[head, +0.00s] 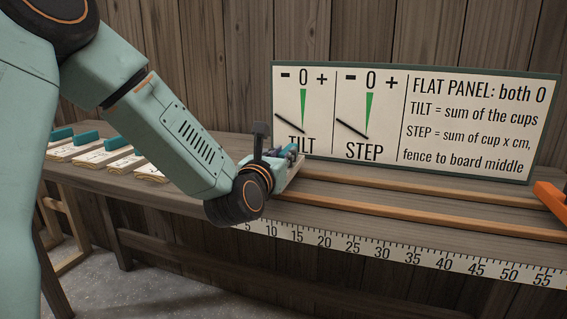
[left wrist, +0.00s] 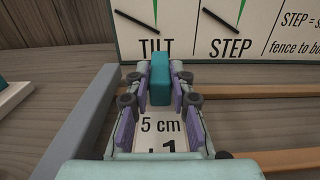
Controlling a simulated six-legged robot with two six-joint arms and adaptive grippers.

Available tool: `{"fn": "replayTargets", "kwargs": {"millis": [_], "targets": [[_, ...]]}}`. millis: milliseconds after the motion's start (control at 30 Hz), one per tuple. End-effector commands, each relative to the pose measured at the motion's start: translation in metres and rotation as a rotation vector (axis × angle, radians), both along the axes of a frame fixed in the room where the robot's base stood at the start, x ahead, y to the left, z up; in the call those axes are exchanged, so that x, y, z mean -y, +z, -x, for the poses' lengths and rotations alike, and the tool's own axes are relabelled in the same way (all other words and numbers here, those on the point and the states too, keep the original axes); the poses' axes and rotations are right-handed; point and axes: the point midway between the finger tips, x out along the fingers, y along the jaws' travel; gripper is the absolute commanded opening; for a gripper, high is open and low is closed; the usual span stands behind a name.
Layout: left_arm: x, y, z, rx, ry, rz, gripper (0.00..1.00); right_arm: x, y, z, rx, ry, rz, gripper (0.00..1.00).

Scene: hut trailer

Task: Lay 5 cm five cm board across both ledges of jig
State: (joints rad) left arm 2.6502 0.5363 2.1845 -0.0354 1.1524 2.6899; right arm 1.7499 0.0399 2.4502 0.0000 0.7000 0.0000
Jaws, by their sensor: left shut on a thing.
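My left gripper (head: 283,155) is over the left end of the jig. In the left wrist view its purple-padded fingers (left wrist: 160,95) are shut on the teal grip (left wrist: 160,78) of the 5 cm board. The pale board (left wrist: 160,128) reads "5 cm" and "+1", the latter partly covered. It is just right of a grey fence bar (left wrist: 88,120), with a gap between. The jig's far ledge (head: 400,190) and near ledge (head: 420,218) run rightward as long wooden rails. The gripper hides the board's underside, so I cannot tell whether it touches both ledges. My right gripper is not in view.
Several other pale boards with teal grips (head: 98,152) lie on the bench at the left. A sign (head: 470,130) stands behind the jig; both black needles slant left of the green marks. A ruler (head: 400,255) edges the bench. The ledges are clear toward the orange piece (head: 551,198) at right.

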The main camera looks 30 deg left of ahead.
Motion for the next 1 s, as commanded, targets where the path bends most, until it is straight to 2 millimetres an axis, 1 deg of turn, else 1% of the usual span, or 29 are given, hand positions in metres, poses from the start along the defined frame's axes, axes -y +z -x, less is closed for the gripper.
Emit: {"fn": "replayTargets", "kwargs": {"millis": [33, 267, 467, 500, 700, 767, 1000], "targets": [[0.0004, -0.0069, -0.0003, 0.0, 0.0, -0.002, 0.0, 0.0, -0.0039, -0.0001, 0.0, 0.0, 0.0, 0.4], [0.0014, -0.0057, -0.0005, 0.002, -0.001, -0.001, 0.0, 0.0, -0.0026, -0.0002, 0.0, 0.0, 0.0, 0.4], [0.0012, -0.0105, -0.0005, 0.002, 0.0, -0.001, 0.0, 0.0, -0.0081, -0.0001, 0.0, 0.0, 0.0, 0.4], [0.0013, -0.0102, -0.0004, 0.001, -0.001, -0.001, 0.24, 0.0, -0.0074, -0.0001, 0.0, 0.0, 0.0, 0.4], [0.0012, -0.0095, -0.0004, 0.001, 0.0, 0.0, 0.41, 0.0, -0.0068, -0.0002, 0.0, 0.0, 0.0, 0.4], [0.0012, -0.0095, -0.0004, 0.001, 0.0, 0.0, 0.45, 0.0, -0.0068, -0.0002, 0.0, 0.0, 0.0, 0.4], [0.0011, -0.0093, -0.0004, 0.001, 0.0, 0.0, 0.45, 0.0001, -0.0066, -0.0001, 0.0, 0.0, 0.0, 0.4]]}}
